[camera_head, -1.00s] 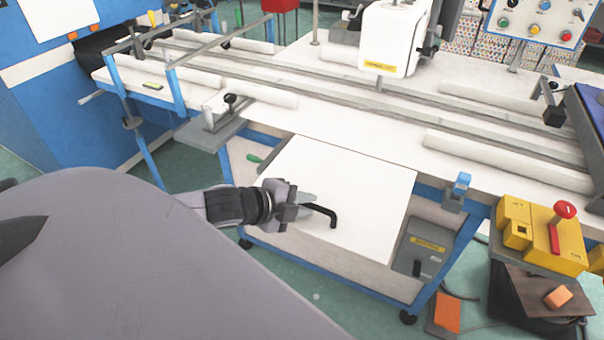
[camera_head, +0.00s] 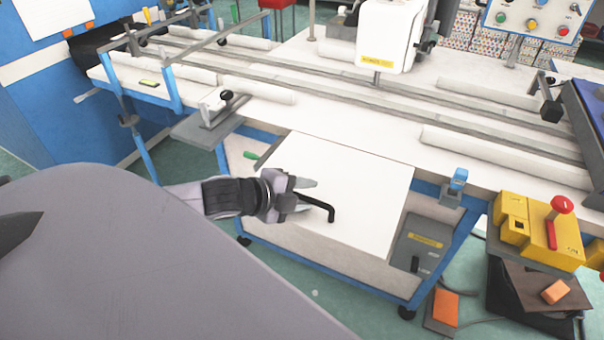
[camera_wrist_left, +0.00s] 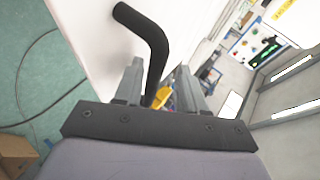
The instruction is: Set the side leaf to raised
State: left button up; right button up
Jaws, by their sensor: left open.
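The side leaf (camera_head: 365,190) is a white panel at the front of the long white table, sloping down from its edge. A black bent handle (camera_head: 331,214) sticks out from the leaf. My left gripper (camera_head: 306,192) is at this handle, in front of the leaf. In the left wrist view the handle (camera_wrist_left: 150,38) passes between the two open fingers of my left gripper (camera_wrist_left: 160,88), with space beside it. Whether a finger touches it I cannot tell. My right gripper is not in view.
The white table (camera_head: 300,117) carries rails and white rolls, with a white sewing head (camera_head: 388,35) behind. A green-handled part (camera_head: 251,155) is by the leaf's left edge. A yellow box with a red lever (camera_head: 540,233) stands at right. A blue clamp (camera_head: 458,180) is on the table edge.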

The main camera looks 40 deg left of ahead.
pick_arm(q)
jog(key=shift+s, duration=0.1)
jog(key=shift+v, duration=3.45)
jog(key=s+f+n+g+y, duration=0.3)
jog(key=s+f+n, duration=0.4)
jog(key=n, duration=0.2)
jog(key=s+d+f+n+g, duration=0.2)
jog(key=s+d+n+g, duration=0.4)
jog(key=d, duration=0.4)
jog(key=w+d+f+t+h, duration=0.2)
jog(key=w+f+t, duration=0.3)
jog(key=f+t, duration=0.3)
jog(key=shift+d+f+h, duration=0.3)
jog(key=shift+f, duration=0.55)
